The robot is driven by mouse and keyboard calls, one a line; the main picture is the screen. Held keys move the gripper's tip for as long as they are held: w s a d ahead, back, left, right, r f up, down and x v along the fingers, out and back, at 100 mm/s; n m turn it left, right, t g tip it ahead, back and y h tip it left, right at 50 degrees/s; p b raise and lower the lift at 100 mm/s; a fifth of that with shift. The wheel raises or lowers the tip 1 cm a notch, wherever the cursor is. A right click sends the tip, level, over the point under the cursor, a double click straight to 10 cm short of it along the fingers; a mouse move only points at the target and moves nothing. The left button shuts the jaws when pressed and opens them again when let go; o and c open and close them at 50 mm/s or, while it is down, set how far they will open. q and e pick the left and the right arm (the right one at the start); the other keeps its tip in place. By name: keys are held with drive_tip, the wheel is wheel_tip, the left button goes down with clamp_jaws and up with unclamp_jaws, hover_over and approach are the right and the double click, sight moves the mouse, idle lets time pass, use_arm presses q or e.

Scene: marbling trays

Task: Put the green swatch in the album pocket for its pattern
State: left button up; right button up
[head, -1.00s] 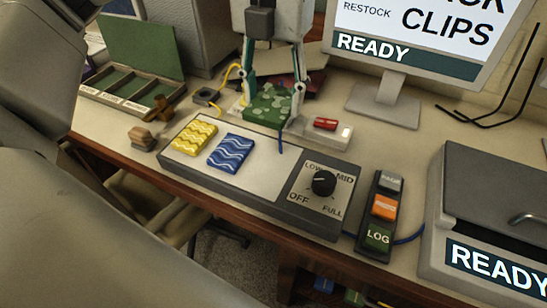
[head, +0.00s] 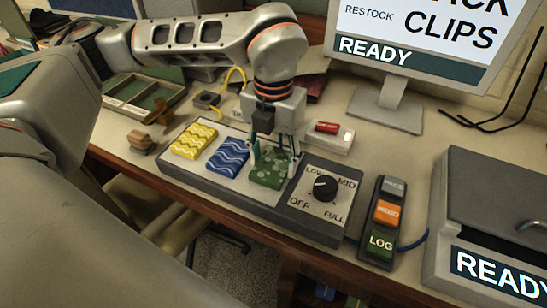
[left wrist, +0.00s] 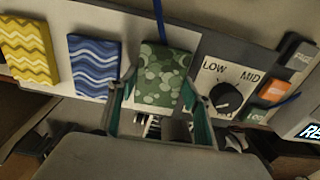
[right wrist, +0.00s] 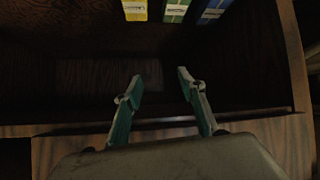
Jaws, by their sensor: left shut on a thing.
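The green swatch (head: 268,180) has a pattern of pale round spots. My left gripper (head: 272,160) is shut on it, at the white panel right of the blue swatch; I cannot tell whether it touches the panel. In the left wrist view the green swatch (left wrist: 160,78) sits between the fingertips. The yellow zigzag swatch (head: 194,140) and blue wavy swatch (head: 228,155) lie on the panel (head: 248,194). A box with green compartments and white labels (head: 125,108) stands at the back left. My right gripper (right wrist: 158,78) is open and empty.
A dial (head: 325,188) sits right of the panel, then a button strip (head: 382,222) and a grey machine (head: 490,190). A monitor (head: 400,60) stands behind. A brown stamp (head: 140,140) lies left. My right gripper faces a dark wooden shelf (right wrist: 85,75) with coloured blocks.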

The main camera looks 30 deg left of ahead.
use_arm(q)
drive_tip(key=shift+f, duration=0.15)
drive_tip(key=o, duration=1.1)
drive_tip(key=shift+f, duration=0.1)
